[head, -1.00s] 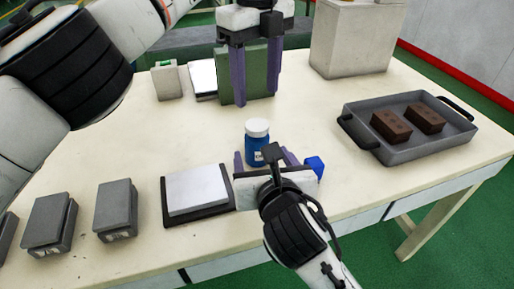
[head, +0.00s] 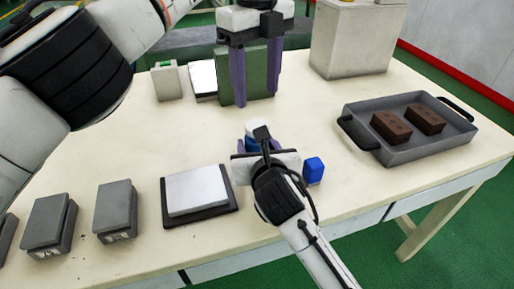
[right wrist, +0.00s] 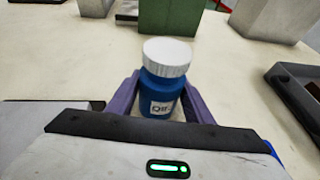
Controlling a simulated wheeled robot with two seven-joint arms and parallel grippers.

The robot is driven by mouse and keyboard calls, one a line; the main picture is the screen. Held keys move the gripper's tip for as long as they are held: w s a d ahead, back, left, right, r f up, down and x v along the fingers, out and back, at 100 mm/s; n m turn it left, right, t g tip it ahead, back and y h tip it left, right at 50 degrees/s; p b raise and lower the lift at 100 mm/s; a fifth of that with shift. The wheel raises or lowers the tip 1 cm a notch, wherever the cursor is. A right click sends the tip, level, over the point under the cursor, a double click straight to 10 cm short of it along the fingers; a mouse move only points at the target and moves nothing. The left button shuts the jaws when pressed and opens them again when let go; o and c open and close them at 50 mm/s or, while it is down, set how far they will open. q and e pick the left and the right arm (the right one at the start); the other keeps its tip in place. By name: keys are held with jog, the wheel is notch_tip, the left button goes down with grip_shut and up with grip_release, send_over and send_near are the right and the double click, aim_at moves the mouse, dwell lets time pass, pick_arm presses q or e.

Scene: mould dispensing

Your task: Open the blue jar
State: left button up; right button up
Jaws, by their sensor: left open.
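The blue jar (head: 251,144) with its white lid (head: 252,127) stands upright on the table, lid on. In the head view my right gripper (head: 257,148) hides most of it. In the right wrist view the jar (right wrist: 160,98) and its ribbed white lid (right wrist: 166,56) stand between the purple fingertips of my right gripper (right wrist: 163,92). These fingers are spread to either side of the jar; whether they touch it I cannot tell. My left gripper (head: 255,92) is open, fingers down, behind the jar, with a green block (head: 236,75) near its fingers.
A grey tray (head: 390,155) with two brown blocks is at the right. A small blue cube (head: 313,170) lies right of my right gripper. A scale with a pale plate (head: 196,190) and grey boxes (head: 115,210) are at front left. A large pale box (head: 352,40) stands at the back.

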aim_at(257, 125)
grip_shut()
pick_arm(q)
jog(key=m, duration=0.5)
jog(key=shift+m, duration=0.3)
jog(key=m, duration=0.6)
jog(key=shift+d+m, duration=0.1)
jog(key=shift+m, duration=0.2)
jog(key=m, duration=0.6)
jog(key=shift+m, duration=0.3)
jog(key=m, duration=0.4)
jog(key=shift+m, duration=0.3)
jog(key=m, duration=0.8)
jog(key=shift+m, duration=0.3)
jog(key=m, duration=0.4)
jog(key=shift+m, duration=0.3)
jog(key=m, duration=0.8)
pick_arm(e)
jog(key=shift+f, duration=0.1)
pick_arm(q)
jog(key=shift+m, duration=0.3)
jog(key=shift+f, duration=4)
jog(key=shift+c, duration=0.2)
